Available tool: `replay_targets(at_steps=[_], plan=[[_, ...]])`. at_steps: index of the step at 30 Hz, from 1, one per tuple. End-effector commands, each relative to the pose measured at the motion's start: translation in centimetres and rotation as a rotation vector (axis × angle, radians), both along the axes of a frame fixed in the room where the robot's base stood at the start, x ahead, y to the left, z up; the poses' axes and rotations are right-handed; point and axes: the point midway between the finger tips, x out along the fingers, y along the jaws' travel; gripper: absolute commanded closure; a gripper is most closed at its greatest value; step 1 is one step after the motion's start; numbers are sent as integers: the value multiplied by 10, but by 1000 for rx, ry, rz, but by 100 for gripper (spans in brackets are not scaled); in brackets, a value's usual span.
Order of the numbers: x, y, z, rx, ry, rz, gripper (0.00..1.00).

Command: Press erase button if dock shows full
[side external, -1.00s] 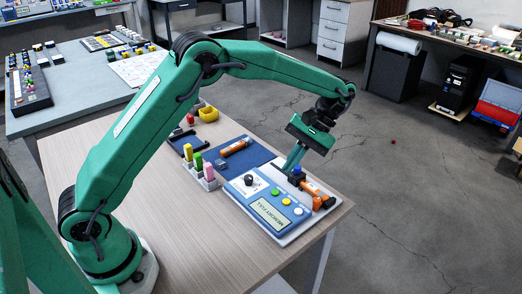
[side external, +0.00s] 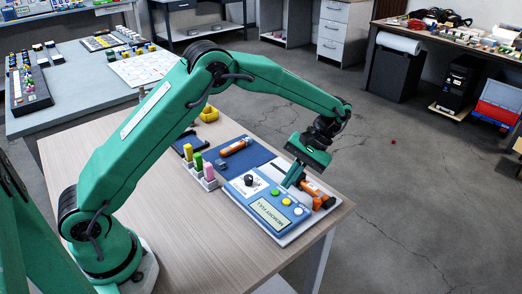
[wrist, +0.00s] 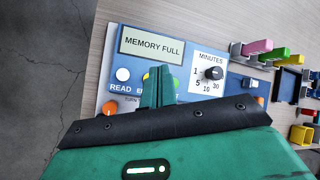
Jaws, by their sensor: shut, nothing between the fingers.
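The dock (side external: 244,205) is a blue panel on a pale base at the table's right edge. Its screen (wrist: 152,46) reads MEMORY FULL; the screen also shows in the side view (side external: 270,212). A white button (wrist: 123,74) sits above the word READ. The yellow erase button (side external: 286,201) is mostly hidden by my fingers in the wrist view, as is its label. A green button (side external: 275,190) is beside it. My gripper (wrist: 159,72) is shut and empty, fingers pointing down over the button row. I cannot tell whether it touches yellow. An orange logger (side external: 318,191) lies at the dock's far side.
A minutes dial (wrist: 213,73) is on the panel. Another orange logger (side external: 236,147) lies on a dark blue mat (side external: 262,152). A rack of coloured markers (side external: 210,181) stands left of the dock. The front of the wooden table is clear.

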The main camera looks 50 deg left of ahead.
Motion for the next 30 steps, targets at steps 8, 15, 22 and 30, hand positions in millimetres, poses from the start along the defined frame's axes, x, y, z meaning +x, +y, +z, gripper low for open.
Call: replay_targets(at_steps=[8,15,22,30], plan=[[0,0,-26,0,1,0,100],[0,0,-36,0,1,0,100],[0,0,-37,0,0,0,100],[0,0,-37,0,0,0,100]])
